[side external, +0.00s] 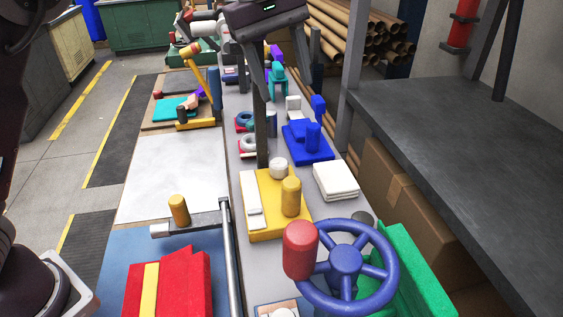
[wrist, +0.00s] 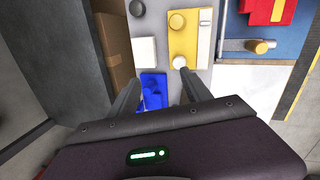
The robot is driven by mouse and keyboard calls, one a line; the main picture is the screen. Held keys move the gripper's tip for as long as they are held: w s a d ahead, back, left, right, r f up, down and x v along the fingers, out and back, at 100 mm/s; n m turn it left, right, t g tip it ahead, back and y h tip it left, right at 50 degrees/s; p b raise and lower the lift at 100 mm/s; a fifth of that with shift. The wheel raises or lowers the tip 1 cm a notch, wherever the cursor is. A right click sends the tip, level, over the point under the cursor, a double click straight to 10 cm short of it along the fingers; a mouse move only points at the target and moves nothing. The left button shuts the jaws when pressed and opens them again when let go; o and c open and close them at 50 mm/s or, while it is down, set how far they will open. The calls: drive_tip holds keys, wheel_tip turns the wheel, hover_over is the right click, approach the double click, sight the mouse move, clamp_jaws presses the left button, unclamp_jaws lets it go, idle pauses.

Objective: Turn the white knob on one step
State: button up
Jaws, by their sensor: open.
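The white knob (side external: 278,168) is a short round cap on a yellow base (side external: 265,232). A yellow upright cylinder (side external: 291,196) and a flat white strip (side external: 252,200) share that base. In the wrist view the white knob (wrist: 180,62) is at the near end of the base, just beyond the tip of my right-hand finger. My gripper (wrist: 159,79) is open and empty, with its fingers pointing down and spread apart. In the side view one finger reaches down just behind and left of the knob; I cannot tell whether it touches.
A blue block with posts (side external: 307,142) stands behind the yellow base. A stack of white pads (side external: 336,181) is to its right. A blue handwheel with a red grip (side external: 345,258) and a red block (side external: 170,285) are in front. The white sheet (side external: 175,175) at left is mostly clear.

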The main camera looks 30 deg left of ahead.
drive_tip(key=w+d+f+n+y, duration=0.1)
drive_tip(key=d+f+n+y, duration=0.1)
drive_tip(key=d+f, duration=0.3)
drive_tip(key=n+g+y, duration=0.2)
drive_tip(key=n+y, duration=0.3)
approach(282, 163)
drive_tip(key=x, duration=1)
clamp_jaws()
